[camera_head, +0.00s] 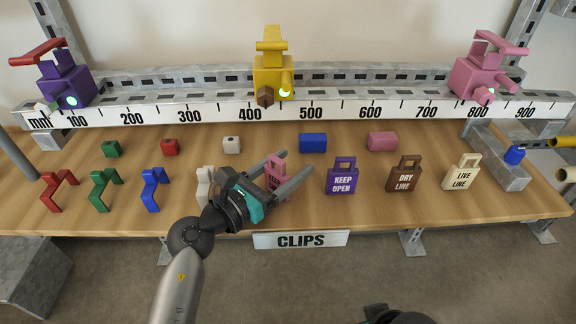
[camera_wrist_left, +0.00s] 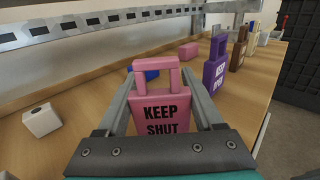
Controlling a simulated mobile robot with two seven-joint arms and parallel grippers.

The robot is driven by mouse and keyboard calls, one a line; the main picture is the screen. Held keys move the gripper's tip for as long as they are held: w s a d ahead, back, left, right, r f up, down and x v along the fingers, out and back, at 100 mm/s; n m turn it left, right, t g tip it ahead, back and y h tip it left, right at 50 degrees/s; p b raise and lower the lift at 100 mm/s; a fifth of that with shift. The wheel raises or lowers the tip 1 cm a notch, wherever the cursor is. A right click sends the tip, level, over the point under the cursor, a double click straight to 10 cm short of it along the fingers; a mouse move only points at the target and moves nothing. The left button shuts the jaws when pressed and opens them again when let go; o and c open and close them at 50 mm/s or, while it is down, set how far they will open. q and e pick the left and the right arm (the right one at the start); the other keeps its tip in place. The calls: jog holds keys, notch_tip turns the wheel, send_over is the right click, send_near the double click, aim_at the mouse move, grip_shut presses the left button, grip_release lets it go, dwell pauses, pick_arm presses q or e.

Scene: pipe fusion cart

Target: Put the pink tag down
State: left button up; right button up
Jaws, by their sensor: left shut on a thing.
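The pink tag (camera_head: 279,180) reads KEEP SHUT and stands upright between the fingers of my left gripper (camera_head: 290,172). In the left wrist view the pink tag (camera_wrist_left: 165,108) fills the space between the two fingers of the left gripper (camera_wrist_left: 165,95), its handle on top. The left gripper is shut on it. The tag is over the wooden shelf (camera_head: 330,215), between the white clip and the purple tag; I cannot tell whether its base touches the wood. A dark part at the bottom of the head view does not show the right gripper's fingers.
The purple KEEP OPEN tag (camera_head: 341,180), brown DRY LINE tag (camera_head: 404,176) and cream LIVE LINE tag (camera_head: 461,175) stand to the right. A white clip (camera_head: 204,186) is close left. Behind are a blue block (camera_head: 313,142), a pink block (camera_head: 382,141) and a white block (camera_head: 232,145).

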pick_arm(q)
jog(key=shift+f, duration=0.1)
jog(key=o, duration=0.9)
jog(key=shift+c, duration=0.2)
jog(key=o, duration=0.4)
pick_arm(e)
jog(key=shift+r, duration=0.2)
pick_arm(q)
jog(key=p+v, duration=0.1)
jog(key=v, duration=1)
jog(key=shift+s+a, duration=0.3)
jog(key=shift+a, duration=0.05)
pick_arm(e)
notch_tip(320, 180, down, 3)
jog(key=shift+s+r, duration=0.1)
jog(key=shift+s, duration=0.05)
